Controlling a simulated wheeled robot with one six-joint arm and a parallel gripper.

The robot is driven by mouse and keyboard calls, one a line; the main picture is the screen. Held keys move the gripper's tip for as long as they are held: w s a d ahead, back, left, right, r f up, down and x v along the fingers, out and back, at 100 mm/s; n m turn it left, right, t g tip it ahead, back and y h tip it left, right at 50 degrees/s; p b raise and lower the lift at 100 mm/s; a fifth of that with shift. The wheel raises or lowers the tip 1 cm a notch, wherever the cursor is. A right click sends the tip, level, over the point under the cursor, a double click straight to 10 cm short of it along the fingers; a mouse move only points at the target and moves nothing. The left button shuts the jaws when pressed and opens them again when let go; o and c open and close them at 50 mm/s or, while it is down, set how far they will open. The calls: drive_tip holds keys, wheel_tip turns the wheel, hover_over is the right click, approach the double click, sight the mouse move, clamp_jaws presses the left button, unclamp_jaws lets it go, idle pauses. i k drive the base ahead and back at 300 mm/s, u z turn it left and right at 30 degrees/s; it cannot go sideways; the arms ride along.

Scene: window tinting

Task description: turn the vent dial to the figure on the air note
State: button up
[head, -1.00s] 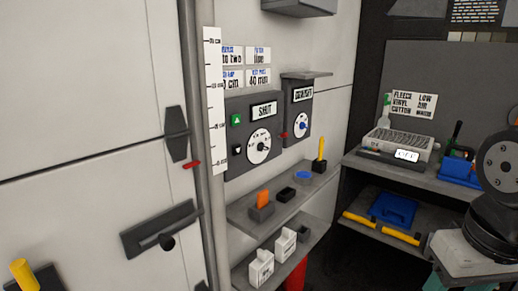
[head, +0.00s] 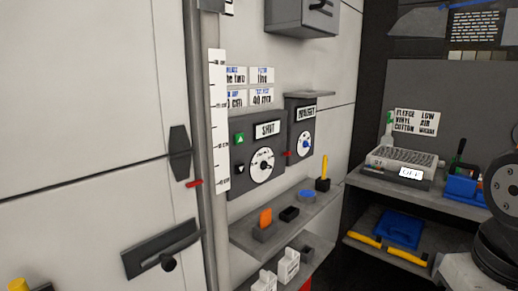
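Two wall boxes carry round white dials. The farther box (head: 293,114) has a label I cannot read surely and a smaller dial (head: 305,144) with a blue knob. Which is the vent dial is not readable. Four small note cards (head: 249,88) hang above the nearer box; their text is only partly legible, and I cannot tell which is the air note. My gripper is not in view; part of my arm (head: 497,195) shows at the right edge.
A shelf (head: 270,240) below the boxes holds an orange item (head: 265,218), a blue disc (head: 307,195) and a yellow-handled tool (head: 323,172). A white ruler (head: 219,120) stands left. A bench at right holds a device reading OFF (head: 410,172).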

sight(264, 165)
drive_tip(key=z, duration=1.8)
drive_tip(key=i, duration=0.95)
drive_tip(key=u, duration=3.1)
drive_tip(key=k, duration=0.45)
drive_tip(key=z, duration=0.8)
drive_tip(key=i, duration=0.6)
